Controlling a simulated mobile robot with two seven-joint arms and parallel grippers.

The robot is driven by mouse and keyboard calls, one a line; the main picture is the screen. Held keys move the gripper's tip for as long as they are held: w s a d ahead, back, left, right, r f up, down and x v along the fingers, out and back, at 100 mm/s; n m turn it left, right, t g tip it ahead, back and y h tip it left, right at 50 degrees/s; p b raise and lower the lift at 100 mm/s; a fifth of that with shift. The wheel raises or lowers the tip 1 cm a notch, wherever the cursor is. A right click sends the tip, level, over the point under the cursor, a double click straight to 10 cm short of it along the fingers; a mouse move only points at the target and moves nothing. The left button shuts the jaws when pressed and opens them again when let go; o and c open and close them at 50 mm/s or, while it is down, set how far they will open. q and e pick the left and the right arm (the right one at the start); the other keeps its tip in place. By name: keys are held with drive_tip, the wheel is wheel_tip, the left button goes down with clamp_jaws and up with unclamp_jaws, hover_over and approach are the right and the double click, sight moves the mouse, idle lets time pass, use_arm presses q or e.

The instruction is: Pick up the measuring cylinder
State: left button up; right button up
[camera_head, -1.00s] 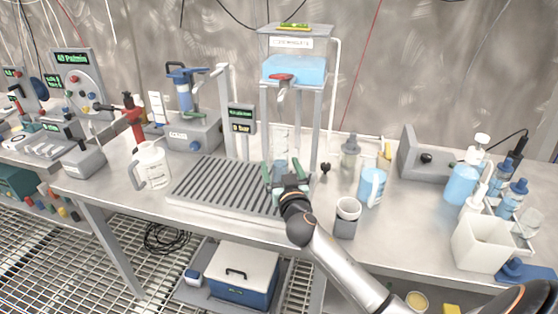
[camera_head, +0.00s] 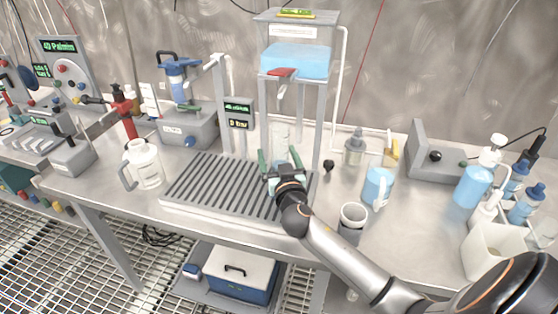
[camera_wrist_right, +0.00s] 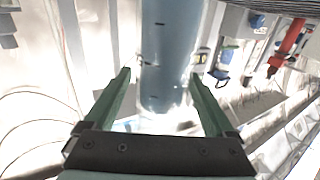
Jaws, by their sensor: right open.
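The measuring cylinder (camera_head: 280,136) is clear and upright, standing at the back right of the ribbed drip tray (camera_head: 215,188), below the tap of a blue tank. In the wrist view the measuring cylinder (camera_wrist_right: 170,45) looks blue-filled with dark marks and lies between the green fingers. My right gripper (camera_head: 279,159) is open, with one finger to each side of the cylinder. In the wrist view the right gripper (camera_wrist_right: 160,78) shows a gap beside each finger. The cylinder's lower part is hidden behind the gripper in the head view. My left gripper is out of view.
The blue tank (camera_head: 296,64) on its stand has a red-handled tap (camera_head: 281,74) above the cylinder. A grey cup (camera_head: 351,222), a blue mug (camera_head: 378,186) and a bottle (camera_head: 354,148) stand to the right. A white jug (camera_head: 146,165) stands left of the tray.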

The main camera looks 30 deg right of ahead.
clamp_jaws()
idle(0.7)
